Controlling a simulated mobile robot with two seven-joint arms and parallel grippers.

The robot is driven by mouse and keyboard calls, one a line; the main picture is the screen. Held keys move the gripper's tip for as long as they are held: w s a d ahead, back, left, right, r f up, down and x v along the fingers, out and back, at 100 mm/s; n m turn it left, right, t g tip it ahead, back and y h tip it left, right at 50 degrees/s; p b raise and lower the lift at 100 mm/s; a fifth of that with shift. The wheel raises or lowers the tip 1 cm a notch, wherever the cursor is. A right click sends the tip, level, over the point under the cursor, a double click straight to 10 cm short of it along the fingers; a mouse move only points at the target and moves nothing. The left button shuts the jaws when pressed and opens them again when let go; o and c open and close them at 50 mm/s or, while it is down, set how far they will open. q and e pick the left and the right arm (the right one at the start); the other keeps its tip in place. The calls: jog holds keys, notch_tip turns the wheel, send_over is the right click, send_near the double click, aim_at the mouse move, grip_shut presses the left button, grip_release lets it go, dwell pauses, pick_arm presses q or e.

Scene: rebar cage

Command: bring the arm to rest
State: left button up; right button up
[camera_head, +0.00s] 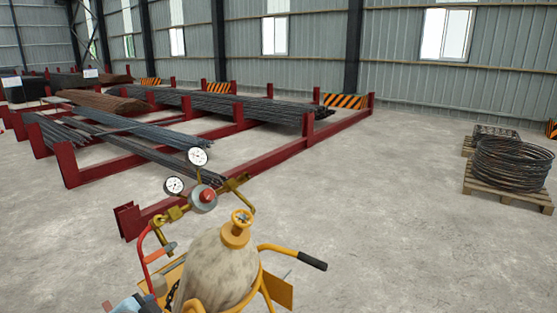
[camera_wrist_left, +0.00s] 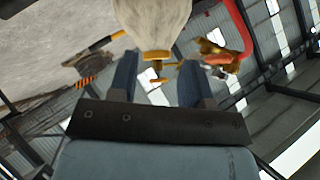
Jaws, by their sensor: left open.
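My left gripper (camera_wrist_left: 157,66) is open in the left wrist view, its two blue fingers apart and nothing gripped between them. Beyond the fingers is a pale gas cylinder (camera_wrist_left: 155,18) with a yellow fitting. In the head view the same cylinder (camera_head: 218,268) stands low in the middle, with a yellow collar (camera_head: 236,234) on top. A brass regulator with a red knob (camera_head: 207,194) and two white gauges (camera_head: 197,156) shows beside it. Part of my left gripper (camera_head: 132,304) shows at the bottom edge, left of the cylinder. My right gripper is not in view.
A yellow cart frame with a black handle grip (camera_head: 312,260) surrounds the cylinder. Red steel racks (camera_head: 270,150) hold dark rebar (camera_head: 150,143) behind it. Wire coils (camera_head: 512,163) sit on a pallet (camera_head: 507,195) at the right. The concrete floor (camera_head: 400,190) between is clear.

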pick_arm(q)
jog(key=s+d+f+n+h, duration=0.1)
jog(key=s+d+f+n, duration=0.2)
jog(key=s+f, duration=0.7)
jog(key=s+d+f+n+h, duration=0.1)
jog(key=s+d+f+n, duration=0.3)
jog(key=s+f, duration=0.7)
notch_tip(320, 180, down, 4)
jog(key=shift+s+d+r+g+h, duration=0.2)
jog(key=shift+s+d+g+h, duration=0.1)
jog(key=shift+d+g+h, duration=0.15)
dwell(0.3)
